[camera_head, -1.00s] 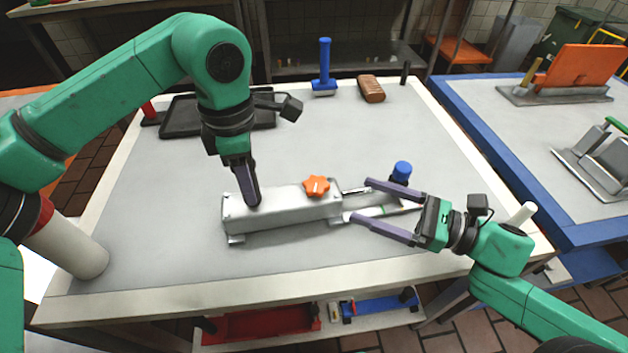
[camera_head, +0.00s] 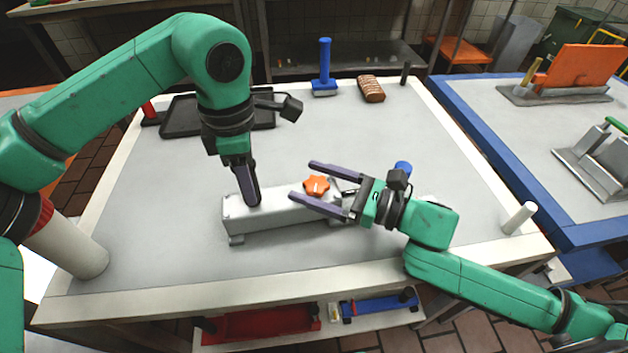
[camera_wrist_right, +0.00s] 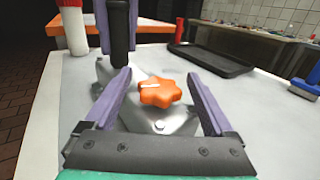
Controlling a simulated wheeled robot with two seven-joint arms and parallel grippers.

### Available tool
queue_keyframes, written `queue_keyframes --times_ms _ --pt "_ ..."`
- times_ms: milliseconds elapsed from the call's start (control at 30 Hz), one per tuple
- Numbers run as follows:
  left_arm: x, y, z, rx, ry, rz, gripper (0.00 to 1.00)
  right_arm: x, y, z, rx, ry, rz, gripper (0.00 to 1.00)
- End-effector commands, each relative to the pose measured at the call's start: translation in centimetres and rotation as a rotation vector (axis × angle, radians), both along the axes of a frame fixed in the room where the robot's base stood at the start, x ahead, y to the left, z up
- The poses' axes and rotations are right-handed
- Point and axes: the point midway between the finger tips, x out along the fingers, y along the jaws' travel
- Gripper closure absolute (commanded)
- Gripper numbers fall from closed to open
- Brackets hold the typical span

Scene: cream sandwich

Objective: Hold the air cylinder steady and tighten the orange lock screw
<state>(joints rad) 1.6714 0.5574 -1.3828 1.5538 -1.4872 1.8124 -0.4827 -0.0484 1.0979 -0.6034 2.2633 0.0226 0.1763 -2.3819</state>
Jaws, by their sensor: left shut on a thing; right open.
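The air cylinder is a long grey metal body (camera_head: 275,215) lying on the table in the head view. The orange lock screw (camera_head: 317,185) is a lobed knob with a white mark on top, near the right end of the body. In the right wrist view the lock screw (camera_wrist_right: 160,91) sits between the two spread fingers. The cylinder's right end is partly hidden by my right gripper.
A dark tray (camera_head: 180,118) lies at the back left. A blue-handled tool (camera_head: 325,68) and a brown brush-like block (camera_head: 371,89) are at the back. A white post (camera_head: 519,218) stands at the right edge.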

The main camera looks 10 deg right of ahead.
Motion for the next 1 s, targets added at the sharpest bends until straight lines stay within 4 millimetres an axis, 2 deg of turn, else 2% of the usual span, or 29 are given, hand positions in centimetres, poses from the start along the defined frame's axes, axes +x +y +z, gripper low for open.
queue_keyframes --times_ms 200,267,300,433,767,1000 --pt "0.00 -0.05 -0.03 -0.002 0.000 -0.002 1.00 0.02 0.06 -0.03 0.001 0.001 0.000 0.11" --pt "0.00 -0.05 -0.03 -0.002 0.000 -0.002 1.00 0.02 0.06 -0.03 0.001 0.001 0.000 0.31" --pt "0.00 -0.05 -0.03 -0.002 0.000 -0.002 1.00 0.01 0.05 -0.03 0.001 0.001 0.000 0.46" --pt "0.00 -0.05 -0.02 -0.002 0.000 -0.002 1.00 0.01 0.05 -0.02 0.000 0.000 0.000 0.96" --pt "-0.01 -0.06 -0.02 -0.002 0.000 -0.002 1.00 -0.12 0.31 -0.05 0.002 0.000 -0.026 0.97" --pt "-0.03 -0.13 -0.01 -0.003 -0.001 -0.003 1.00 -0.16 0.35 -0.05 0.008 0.003 -0.147 0.97"
